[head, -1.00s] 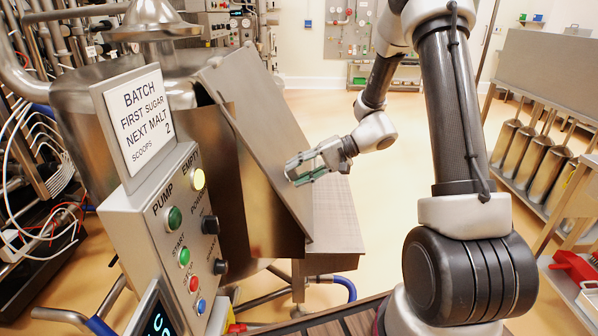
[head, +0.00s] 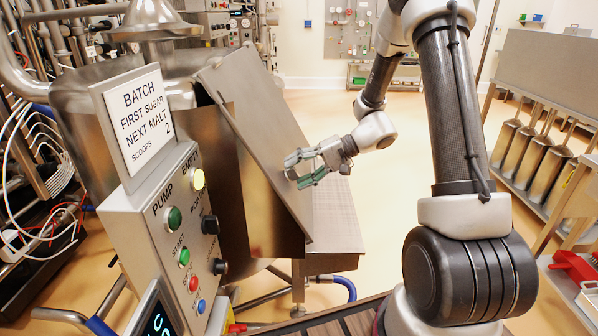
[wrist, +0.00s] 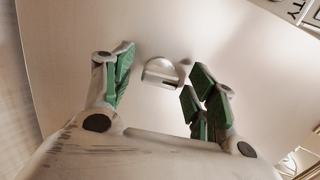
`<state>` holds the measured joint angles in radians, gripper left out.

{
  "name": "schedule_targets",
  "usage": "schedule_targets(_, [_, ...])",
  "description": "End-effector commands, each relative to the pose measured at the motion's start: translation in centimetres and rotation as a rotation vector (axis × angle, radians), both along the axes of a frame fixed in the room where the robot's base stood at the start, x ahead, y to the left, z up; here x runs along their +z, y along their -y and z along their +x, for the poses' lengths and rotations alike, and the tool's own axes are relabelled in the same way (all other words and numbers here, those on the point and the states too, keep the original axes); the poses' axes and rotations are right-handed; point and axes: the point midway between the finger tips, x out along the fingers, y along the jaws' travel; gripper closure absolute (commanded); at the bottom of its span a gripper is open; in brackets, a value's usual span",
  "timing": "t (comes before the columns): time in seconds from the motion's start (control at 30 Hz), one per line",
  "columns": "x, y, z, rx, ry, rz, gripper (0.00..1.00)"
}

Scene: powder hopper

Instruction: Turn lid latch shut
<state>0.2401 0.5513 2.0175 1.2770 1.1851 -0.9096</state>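The hopper lid (head: 240,115) is a flat, slanted metal plate on the front of the steel hopper (head: 222,170). In the wrist view its pale surface (wrist: 110,25) fills most of the picture. My gripper (head: 293,171) is at the lid's face in the head view. In the wrist view my gripper (wrist: 160,82) is open, its green-padded fingers to the left and right of the latch, with gaps on both sides. In the head view the fingers largely hide the latch.
A control panel (head: 160,225) with buttons and a batch sign (head: 138,115) stands left of the lid. Open floor lies behind.

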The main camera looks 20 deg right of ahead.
Motion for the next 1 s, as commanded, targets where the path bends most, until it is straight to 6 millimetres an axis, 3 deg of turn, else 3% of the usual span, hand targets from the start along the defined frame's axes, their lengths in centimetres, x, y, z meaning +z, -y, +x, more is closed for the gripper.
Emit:
schedule_targets(0.27, [0.3,0.5,0.0,-0.002,0.001,0.001,0.43])
schedule_targets(0.7, [4.3,8.2,-1.7,-0.004,0.002,-0.001,0.43])
schedule_targets(1.0, [5.5,10.4,-2.3,-0.001,0.0,0.001,0.43])
